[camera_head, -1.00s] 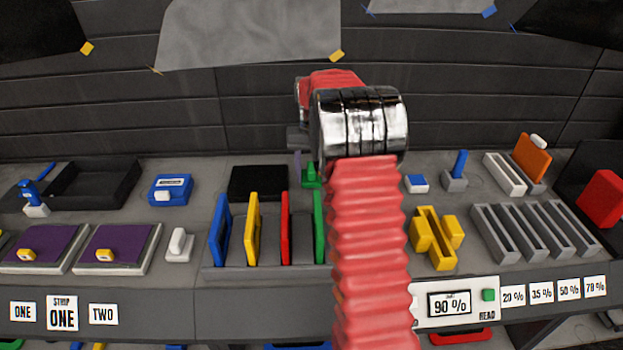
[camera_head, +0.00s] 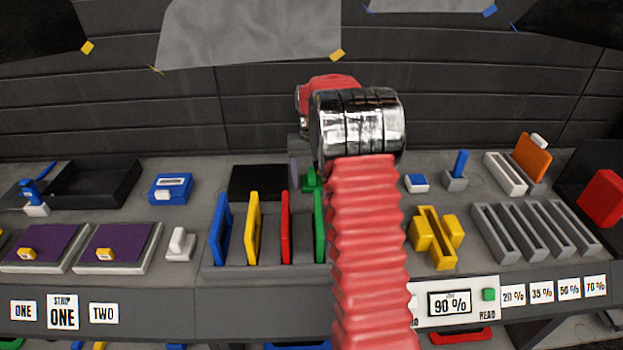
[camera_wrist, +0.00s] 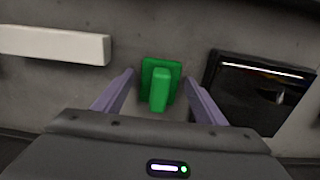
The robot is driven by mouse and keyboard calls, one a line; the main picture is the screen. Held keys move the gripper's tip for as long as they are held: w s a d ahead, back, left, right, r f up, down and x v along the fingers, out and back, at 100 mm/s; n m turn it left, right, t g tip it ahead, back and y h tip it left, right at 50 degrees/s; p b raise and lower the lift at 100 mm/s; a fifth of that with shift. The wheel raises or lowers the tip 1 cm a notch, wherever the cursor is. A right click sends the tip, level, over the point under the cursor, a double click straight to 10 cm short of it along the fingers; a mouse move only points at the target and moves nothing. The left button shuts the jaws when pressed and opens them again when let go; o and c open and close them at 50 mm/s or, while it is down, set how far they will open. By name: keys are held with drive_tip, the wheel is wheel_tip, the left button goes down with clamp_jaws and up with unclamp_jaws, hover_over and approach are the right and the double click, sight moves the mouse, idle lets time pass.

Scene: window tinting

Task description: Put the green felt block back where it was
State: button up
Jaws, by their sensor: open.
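The green felt block (camera_wrist: 160,85) stands on the grey bench in the wrist view, a flat square part with a raised green grip. My gripper (camera_wrist: 160,79) is open, with one pale purple finger on each side of the block and a gap on both sides. Its jaws hold nothing. In the head view, only part of the green block (camera_head: 311,180) shows beside my arm, behind the row of coloured cards. My red arm and a finger hide the rest.
A black pad (camera_head: 258,181) lies left of the block in the head view. A rack of upright blue, yellow, red and green cards (camera_head: 285,228) stands in front. A yellow holder (camera_head: 434,240) is to the right. The wrist view shows a pale bar (camera_wrist: 52,44) and a black item (camera_wrist: 258,92).

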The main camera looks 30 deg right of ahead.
sight(311, 173)
drive_tip(key=shift+r, duration=0.15)
wheel_tip(311, 173, up, 11)
drive_tip(key=shift+r, duration=0.45)
idle(0.7)
